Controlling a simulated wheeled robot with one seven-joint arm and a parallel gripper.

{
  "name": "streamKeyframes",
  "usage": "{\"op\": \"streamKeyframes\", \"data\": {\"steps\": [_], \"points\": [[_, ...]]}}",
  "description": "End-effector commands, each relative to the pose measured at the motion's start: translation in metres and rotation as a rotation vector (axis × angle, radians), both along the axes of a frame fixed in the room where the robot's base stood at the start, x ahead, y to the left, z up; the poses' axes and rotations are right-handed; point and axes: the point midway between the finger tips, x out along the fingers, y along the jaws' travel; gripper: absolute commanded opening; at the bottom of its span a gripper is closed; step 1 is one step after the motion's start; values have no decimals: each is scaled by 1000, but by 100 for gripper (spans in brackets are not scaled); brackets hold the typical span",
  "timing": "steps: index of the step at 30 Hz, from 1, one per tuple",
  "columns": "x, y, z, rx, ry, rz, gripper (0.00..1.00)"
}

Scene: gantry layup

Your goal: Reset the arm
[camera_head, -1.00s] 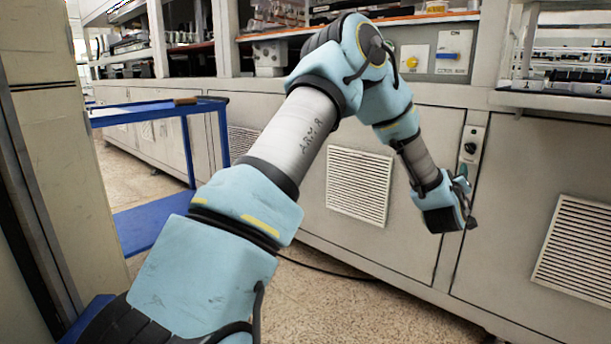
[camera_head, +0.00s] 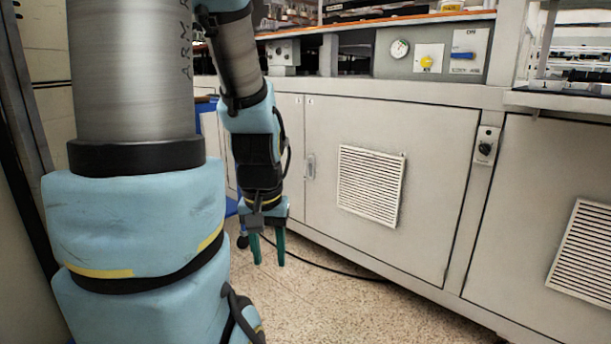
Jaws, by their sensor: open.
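My gripper (camera_head: 268,251) hangs at the end of my arm, left of the picture's middle. Its two teal fingers point down, apart, with nothing between them. It is above the speckled floor, in front of the grey cabinets. My arm's thick links fill the left side of the picture, and its upper part runs out of the top edge.
A long grey cabinet (camera_head: 330,250) with vent grilles (camera_head: 371,186) runs across the back and right. A gauge and knob panel (camera_head: 432,55) sits above it. A blue cart is mostly hidden behind my arm. The speckled floor (camera_head: 330,310) is clear apart from a dark cable (camera_head: 325,266).

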Motion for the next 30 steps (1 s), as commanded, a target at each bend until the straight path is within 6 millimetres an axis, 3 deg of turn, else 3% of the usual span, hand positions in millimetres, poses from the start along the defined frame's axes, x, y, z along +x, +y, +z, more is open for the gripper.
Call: {"op": "streamKeyframes", "data": {"steps": [1,11,30], "points": [[2,-1,20,-1,-6,-3,44],[4,-3,96,-2,-8,-5,44],[4,-3,286,-2,-9,-5,44]]}}
